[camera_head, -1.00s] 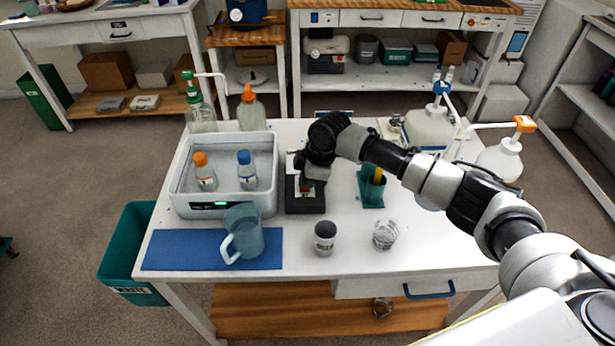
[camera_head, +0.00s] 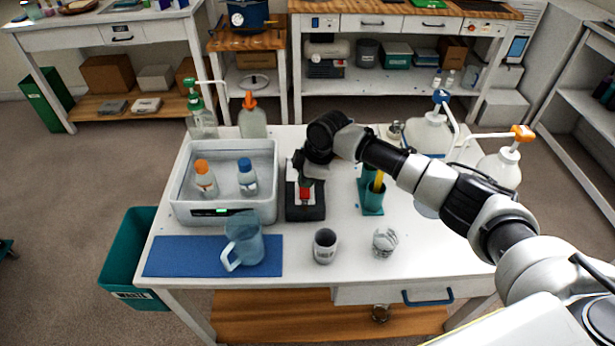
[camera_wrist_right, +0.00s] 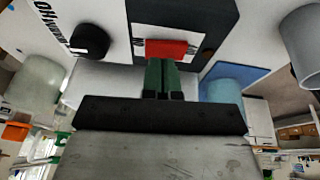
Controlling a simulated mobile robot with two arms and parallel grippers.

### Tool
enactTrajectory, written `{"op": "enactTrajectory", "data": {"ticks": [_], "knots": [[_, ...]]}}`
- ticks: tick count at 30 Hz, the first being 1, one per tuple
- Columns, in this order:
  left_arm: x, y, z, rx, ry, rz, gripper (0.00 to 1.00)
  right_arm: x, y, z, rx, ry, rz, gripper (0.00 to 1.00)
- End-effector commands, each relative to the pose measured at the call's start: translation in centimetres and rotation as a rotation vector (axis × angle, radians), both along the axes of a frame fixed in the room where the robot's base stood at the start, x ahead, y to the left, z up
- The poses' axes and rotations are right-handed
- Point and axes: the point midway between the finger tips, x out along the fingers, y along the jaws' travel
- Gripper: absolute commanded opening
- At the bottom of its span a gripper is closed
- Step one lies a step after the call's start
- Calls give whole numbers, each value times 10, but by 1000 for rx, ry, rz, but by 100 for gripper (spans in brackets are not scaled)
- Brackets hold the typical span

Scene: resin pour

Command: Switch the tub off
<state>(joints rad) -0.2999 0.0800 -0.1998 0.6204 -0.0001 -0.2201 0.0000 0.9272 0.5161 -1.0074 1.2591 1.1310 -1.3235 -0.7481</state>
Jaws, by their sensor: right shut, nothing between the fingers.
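The tub (camera_head: 182,190) is a pale grey basin on the left of the white table. Two bottles, one orange-capped (camera_head: 204,180) and one blue-capped (camera_head: 247,178), stand in it, and a small green light (camera_head: 220,212) glows on its front. Just right of it is a black box (camera_head: 305,212) with a red switch-like piece (camera_head: 305,194). My right gripper (camera_head: 306,182) is shut and empty, pointing down at the red piece. In the right wrist view its green fingertips (camera_wrist_right: 163,66) are right at the red piece (camera_wrist_right: 166,49); I cannot tell whether they touch. My left gripper is out of view.
A blue jug (camera_head: 244,243) stands on a blue mat (camera_head: 185,257) in front of the tub. A grey cup (camera_head: 325,247), a clear glass (camera_head: 385,243) and a teal holder (camera_head: 372,198) stand to the right. Pump bottles stand at the back corners.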

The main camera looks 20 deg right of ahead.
Motion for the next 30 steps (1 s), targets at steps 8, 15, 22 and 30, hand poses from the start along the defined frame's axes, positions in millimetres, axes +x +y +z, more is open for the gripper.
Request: {"op": "enactTrajectory", "data": {"ticks": [8,15,22,30], "knots": [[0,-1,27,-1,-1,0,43,-7,1,47,1,-6,-1,0],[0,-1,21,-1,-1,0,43,-19,-11,96,0,-5,-2,0],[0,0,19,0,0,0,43,-24,-17,119,1,-2,-2,0],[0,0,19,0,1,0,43,-25,-17,122,0,0,-2,0]]}}
